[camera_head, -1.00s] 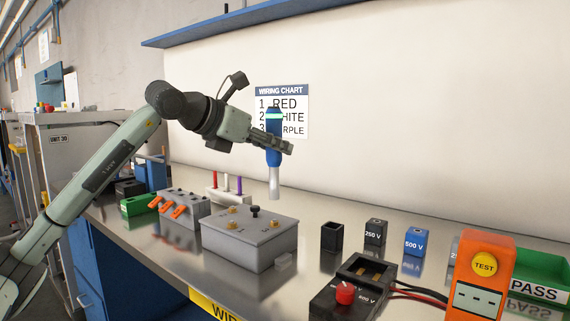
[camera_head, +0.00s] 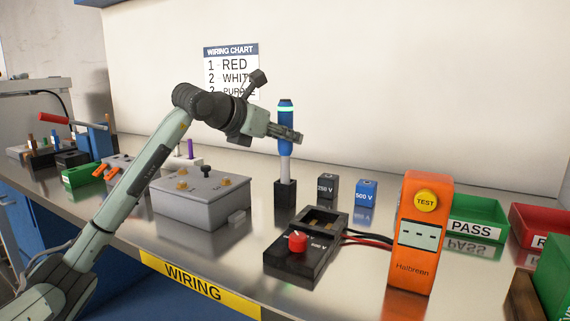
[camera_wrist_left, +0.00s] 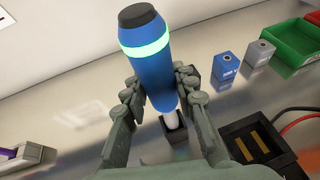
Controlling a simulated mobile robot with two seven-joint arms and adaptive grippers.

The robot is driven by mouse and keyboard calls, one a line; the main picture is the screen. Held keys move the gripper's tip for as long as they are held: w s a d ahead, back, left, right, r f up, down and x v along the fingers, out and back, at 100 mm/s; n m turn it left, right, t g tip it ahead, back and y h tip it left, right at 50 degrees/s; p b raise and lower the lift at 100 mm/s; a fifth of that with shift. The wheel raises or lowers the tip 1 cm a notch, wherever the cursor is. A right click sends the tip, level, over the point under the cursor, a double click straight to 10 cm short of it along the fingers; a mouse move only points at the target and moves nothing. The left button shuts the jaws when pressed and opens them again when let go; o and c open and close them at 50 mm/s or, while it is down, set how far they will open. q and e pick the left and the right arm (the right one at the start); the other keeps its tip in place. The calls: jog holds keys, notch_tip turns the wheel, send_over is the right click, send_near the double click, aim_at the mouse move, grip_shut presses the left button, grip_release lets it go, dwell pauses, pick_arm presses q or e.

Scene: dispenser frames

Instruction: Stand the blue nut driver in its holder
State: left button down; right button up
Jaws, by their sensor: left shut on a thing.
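The blue nut driver (camera_head: 286,112) has a blue handle with a bright green band, a black cap and a pale metal shaft. It stands upright in my left gripper (camera_head: 292,135), which is shut around the handle. The holder (camera_head: 285,198) is a small black square socket on the bench, directly below. The shaft's lower end is at the holder's mouth; how deep it sits is hidden. In the left wrist view the driver (camera_wrist_left: 146,62) is between both fingers, with the holder (camera_wrist_left: 176,134) under it. My right gripper is out of view.
A grey box (camera_head: 200,203) stands left of the holder. Black and blue voltage blocks (camera_head: 367,192) stand to its right. A black test unit with a red knob (camera_head: 297,243) is in front, wired to an orange tester (camera_head: 424,245). A green PASS tray (camera_head: 475,213) is farther right.

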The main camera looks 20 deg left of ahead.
aim_at(280, 154)
pick_arm(q)
jog(key=shift+f, duration=2.15)
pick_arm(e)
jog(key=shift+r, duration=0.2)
pick_arm(q)
jog(key=shift+f, duration=0.1)
jog(key=c, duration=1.2)
grip_release()
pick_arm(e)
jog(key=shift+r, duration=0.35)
pick_arm(q)
jog(key=shift+v, duration=1.05)
jog(key=b+v, duration=0.2)
jog(key=v, duration=0.8)
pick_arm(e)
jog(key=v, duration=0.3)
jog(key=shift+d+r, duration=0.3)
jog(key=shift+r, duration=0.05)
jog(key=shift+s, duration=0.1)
